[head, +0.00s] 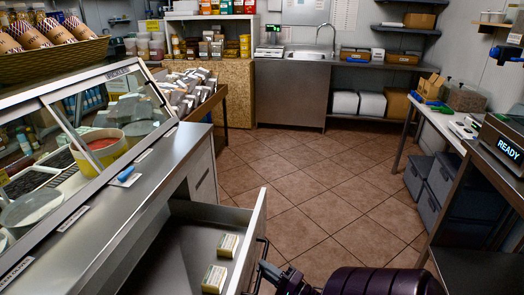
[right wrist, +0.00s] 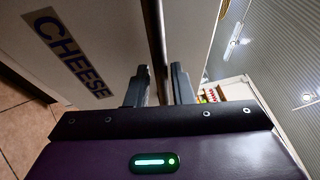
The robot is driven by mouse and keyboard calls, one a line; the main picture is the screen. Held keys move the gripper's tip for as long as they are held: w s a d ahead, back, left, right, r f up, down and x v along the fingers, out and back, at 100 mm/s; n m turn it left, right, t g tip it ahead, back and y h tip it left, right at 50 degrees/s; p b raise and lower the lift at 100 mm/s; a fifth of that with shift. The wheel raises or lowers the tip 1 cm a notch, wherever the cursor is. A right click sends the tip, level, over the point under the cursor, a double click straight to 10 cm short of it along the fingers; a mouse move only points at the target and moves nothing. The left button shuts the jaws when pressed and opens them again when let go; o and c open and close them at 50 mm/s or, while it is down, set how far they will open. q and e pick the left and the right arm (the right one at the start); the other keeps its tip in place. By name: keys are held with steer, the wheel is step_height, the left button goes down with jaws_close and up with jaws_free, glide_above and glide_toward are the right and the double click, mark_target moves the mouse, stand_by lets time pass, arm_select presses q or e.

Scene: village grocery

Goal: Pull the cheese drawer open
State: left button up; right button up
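The cheese drawer (head: 190,255) stands pulled out from under the counter in the head view, with two small yellow-and-white packs (head: 228,245) (head: 215,278) inside. Its pale front carries a "CHEESE" label (right wrist: 68,52) in the right wrist view. A dark bar handle (head: 262,250) runs along the front's outer side. My right gripper (head: 272,278) is at this handle. In the right wrist view its two fingers (right wrist: 160,88) stand on either side of the dark bar, closed close around it. My left gripper is not in view.
A glass display case and steel counter (head: 150,170) line the left side. Tiled floor (head: 320,190) is free beyond the drawer. A side table (head: 440,125) with grey bins (head: 430,190) and a scale reading "READY" (head: 508,150) stand at the right.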

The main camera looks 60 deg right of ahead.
steer(key=s+f, duration=0.1)
steer(key=s, duration=0.5)
stand_by(0.4)
